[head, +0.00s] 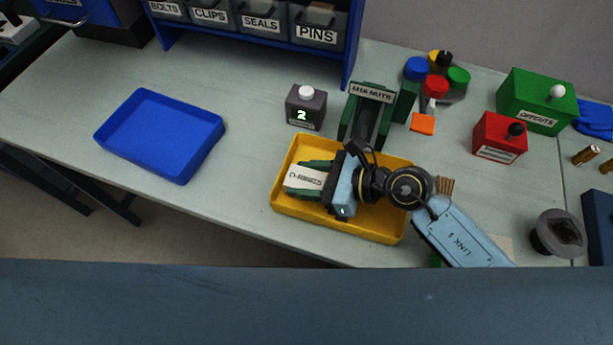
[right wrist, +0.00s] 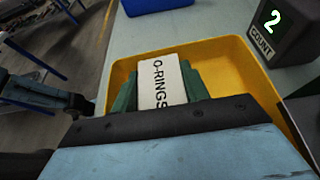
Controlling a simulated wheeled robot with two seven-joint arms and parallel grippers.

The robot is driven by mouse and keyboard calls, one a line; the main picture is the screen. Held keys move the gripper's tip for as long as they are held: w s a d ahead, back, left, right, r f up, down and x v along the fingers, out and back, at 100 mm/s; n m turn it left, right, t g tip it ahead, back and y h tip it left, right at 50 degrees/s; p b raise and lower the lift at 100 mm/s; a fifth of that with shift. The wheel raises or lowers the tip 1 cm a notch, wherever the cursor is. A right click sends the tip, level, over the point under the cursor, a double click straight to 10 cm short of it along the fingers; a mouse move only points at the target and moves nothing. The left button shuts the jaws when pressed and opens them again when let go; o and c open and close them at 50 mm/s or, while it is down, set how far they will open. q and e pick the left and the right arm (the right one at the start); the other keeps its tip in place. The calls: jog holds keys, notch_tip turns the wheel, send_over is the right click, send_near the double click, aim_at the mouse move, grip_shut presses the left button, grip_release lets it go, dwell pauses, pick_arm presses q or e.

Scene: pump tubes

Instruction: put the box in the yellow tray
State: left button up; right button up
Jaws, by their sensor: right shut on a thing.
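The box is a dark green bin (head: 304,179) with a white label reading O-RINGS. In the head view it is over the left part of the yellow tray (head: 388,231), within its outline. My right gripper (head: 327,182) is shut on the box from the right side and hides part of it. In the right wrist view the box (right wrist: 160,82) juts out beyond the gripper, with the yellow tray (right wrist: 228,62) around it. I cannot tell whether the box touches the tray floor.
A grey counter reading 2 (head: 306,107) and a green M16 NUTS bin (head: 370,98) stand behind the tray. A blue tray (head: 162,135) lies empty at left. Red (head: 499,138) and green (head: 537,100) boxes stand at right. The table between the trays is clear.

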jog(key=shift+f, duration=0.1)
jog(key=o, duration=0.6)
jog(key=shift+f, duration=0.1)
jog(key=shift+c, duration=0.2)
jog(key=o, duration=0.4)
jog(key=shift+r, duration=0.35)
jog(key=v, duration=1)
jog(key=shift+s+d+f, duration=0.1)
jog(key=shift+d+f, duration=0.05)
jog(key=shift+d, duration=0.2)
jog(key=shift+s+d+r, duration=0.2)
jog(key=shift+d+r, duration=0.2)
jog(key=shift+d, duration=0.2)
